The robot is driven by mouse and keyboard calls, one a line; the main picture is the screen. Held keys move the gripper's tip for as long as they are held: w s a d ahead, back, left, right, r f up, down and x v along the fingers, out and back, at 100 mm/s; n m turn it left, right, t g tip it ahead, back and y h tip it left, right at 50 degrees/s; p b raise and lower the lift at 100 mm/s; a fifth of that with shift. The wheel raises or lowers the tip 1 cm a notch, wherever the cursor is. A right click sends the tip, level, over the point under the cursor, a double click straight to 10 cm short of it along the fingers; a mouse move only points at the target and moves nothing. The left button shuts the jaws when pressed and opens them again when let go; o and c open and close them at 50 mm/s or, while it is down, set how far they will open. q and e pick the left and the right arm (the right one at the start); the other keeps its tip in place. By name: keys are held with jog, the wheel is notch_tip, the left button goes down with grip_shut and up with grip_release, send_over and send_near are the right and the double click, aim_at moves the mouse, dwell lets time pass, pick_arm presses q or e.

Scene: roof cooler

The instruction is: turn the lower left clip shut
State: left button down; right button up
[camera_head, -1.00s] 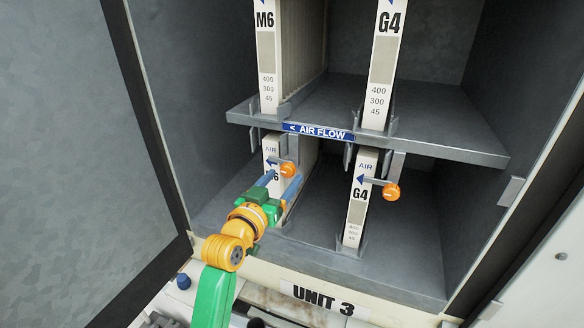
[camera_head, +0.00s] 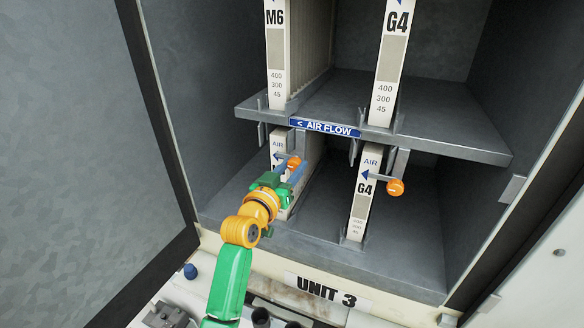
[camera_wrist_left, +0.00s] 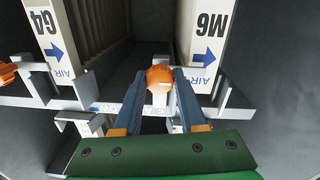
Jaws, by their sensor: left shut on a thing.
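The lower left clip has an orange knob (camera_head: 294,162) in front of the lower M6 filter (camera_head: 278,144), under the shelf. My left gripper (camera_head: 290,168) reaches in from below and is shut on this knob. In the left wrist view the knob (camera_wrist_left: 160,77) sits between the tips of the two blue-grey fingers (camera_wrist_left: 160,86). The clip's arm is largely hidden by the gripper. My right gripper is in neither view.
The lower right clip's orange knob (camera_head: 396,188) sticks out beside the lower G4 filter (camera_head: 361,190). The shelf (camera_head: 440,138) with the air flow label runs just above. The open door (camera_head: 95,150) stands at the left.

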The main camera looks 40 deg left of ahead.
pick_arm(q)
jog(key=shift+n, duration=0.3)
jog(key=shift+c, duration=2.4)
grip_release()
jog(key=shift+s, duration=0.35)
jog(key=s+d+b, duration=0.1)
jog(key=s+b, duration=0.1)
jog(key=s, duration=0.4)
jog(key=shift+s+d, duration=0.2)
jog(key=shift+w, duration=0.1)
